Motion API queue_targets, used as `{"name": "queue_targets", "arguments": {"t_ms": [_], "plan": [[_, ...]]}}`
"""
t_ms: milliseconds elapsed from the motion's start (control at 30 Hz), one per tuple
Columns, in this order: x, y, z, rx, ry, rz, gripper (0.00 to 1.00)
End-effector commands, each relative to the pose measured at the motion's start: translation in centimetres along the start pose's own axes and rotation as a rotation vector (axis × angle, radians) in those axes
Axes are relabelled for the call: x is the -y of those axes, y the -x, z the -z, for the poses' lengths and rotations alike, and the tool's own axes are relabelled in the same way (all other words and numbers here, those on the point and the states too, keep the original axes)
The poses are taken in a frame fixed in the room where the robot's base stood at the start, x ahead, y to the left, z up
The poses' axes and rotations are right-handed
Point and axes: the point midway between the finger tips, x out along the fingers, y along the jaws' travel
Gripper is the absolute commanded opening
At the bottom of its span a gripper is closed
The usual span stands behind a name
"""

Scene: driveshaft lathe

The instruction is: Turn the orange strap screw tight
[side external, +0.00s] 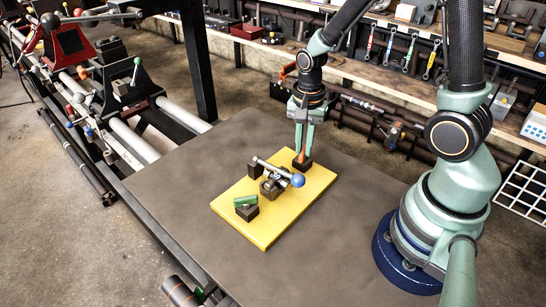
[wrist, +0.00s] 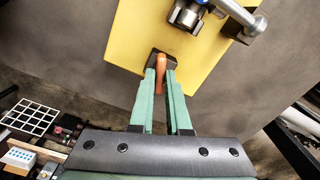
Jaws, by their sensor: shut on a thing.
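The orange strap screw (side external: 302,156) stands upright on a small black block (side external: 301,164) near the back right edge of the yellow board (side external: 262,236). My gripper (side external: 303,145) comes straight down over it and is shut on it. In the wrist view the orange screw (wrist: 160,66) shows between the two green fingers of my gripper (wrist: 161,78), with the black block (wrist: 161,57) just beyond the fingertips. The screw's lower end is hard to make out, so I cannot tell how deep it sits.
On the board, a metal bar with a blue ball (side external: 298,180) lies across a dark clamp, close to my gripper. A green piece (side external: 246,201) on a dark block is at the front left. The grey table (side external: 190,185) around the board is clear. A lathe (side external: 130,100) stands at left.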

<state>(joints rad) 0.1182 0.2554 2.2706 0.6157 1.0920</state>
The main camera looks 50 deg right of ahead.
Motion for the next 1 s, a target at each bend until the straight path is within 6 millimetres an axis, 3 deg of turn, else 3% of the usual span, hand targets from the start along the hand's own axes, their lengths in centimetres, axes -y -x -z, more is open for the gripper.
{"name": "queue_targets", "arguments": {"t_ms": [600, 1000], "plan": [[0.02, 0.1, 0.02, 0.0, -0.581, 0.0, 0.0], [0.02, 0.1, 0.02, 0.0, -0.866, 0.0, 0.0]]}}
